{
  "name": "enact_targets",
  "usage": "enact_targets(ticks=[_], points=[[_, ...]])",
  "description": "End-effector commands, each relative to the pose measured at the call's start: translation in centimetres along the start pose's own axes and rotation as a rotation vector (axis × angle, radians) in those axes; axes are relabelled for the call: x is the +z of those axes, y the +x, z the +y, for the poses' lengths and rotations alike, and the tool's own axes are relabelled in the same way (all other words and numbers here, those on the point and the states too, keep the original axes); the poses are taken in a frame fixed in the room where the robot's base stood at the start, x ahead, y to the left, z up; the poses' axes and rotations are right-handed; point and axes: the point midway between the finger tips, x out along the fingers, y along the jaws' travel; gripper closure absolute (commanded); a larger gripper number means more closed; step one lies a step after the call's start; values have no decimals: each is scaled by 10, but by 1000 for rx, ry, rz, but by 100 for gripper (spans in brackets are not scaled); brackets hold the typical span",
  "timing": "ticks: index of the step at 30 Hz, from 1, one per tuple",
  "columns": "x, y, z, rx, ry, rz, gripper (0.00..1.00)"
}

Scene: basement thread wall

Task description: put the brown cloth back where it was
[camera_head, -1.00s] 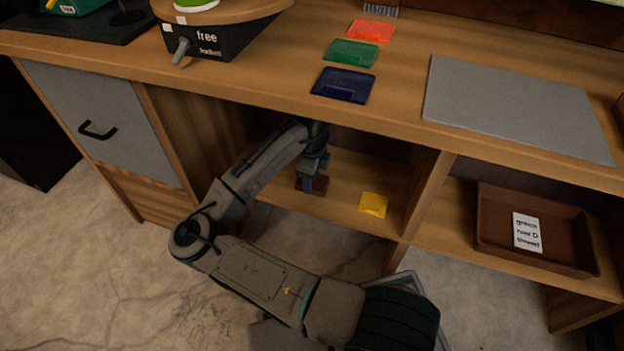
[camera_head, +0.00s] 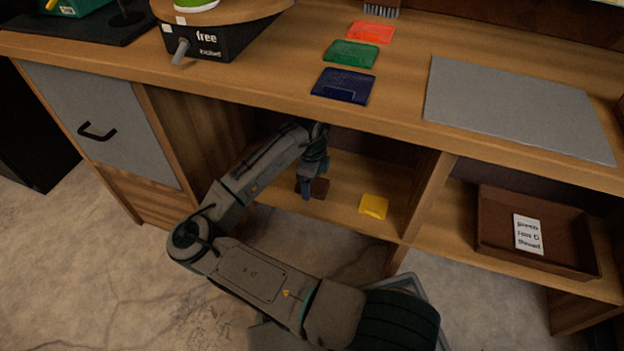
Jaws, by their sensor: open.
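The brown cloth (camera_head: 320,188) is a small dark brown square lying on the shelf under the worktop, in the middle open compartment. My gripper (camera_head: 306,193) is open and points down just at the cloth's left side, hiding part of it. From this view I cannot tell whether the fingers touch the cloth. A yellow cloth (camera_head: 373,206) lies flat on the same shelf to the right.
The worktop (camera_head: 250,92) overhangs the compartment, and a wooden divider (camera_head: 428,196) closes its right side. Red (camera_head: 371,32), green (camera_head: 351,53) and dark blue (camera_head: 343,86) cloths lie on top, beside a grey mat (camera_head: 515,108). A brown tray (camera_head: 490,237) stands right.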

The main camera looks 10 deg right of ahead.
Motion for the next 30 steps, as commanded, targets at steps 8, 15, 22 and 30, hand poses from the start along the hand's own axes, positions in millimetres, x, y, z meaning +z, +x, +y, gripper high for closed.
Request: enact_targets(ticks=[8, 15, 22, 30], points=[[0, -6, 0, -1, 1, -1, 25], [1, -36, 1, 1, -1, -5, 25], [1, -63, 2, 1, 0, -6, 25], [1, -101, 2, 0, -1, -5, 25]])
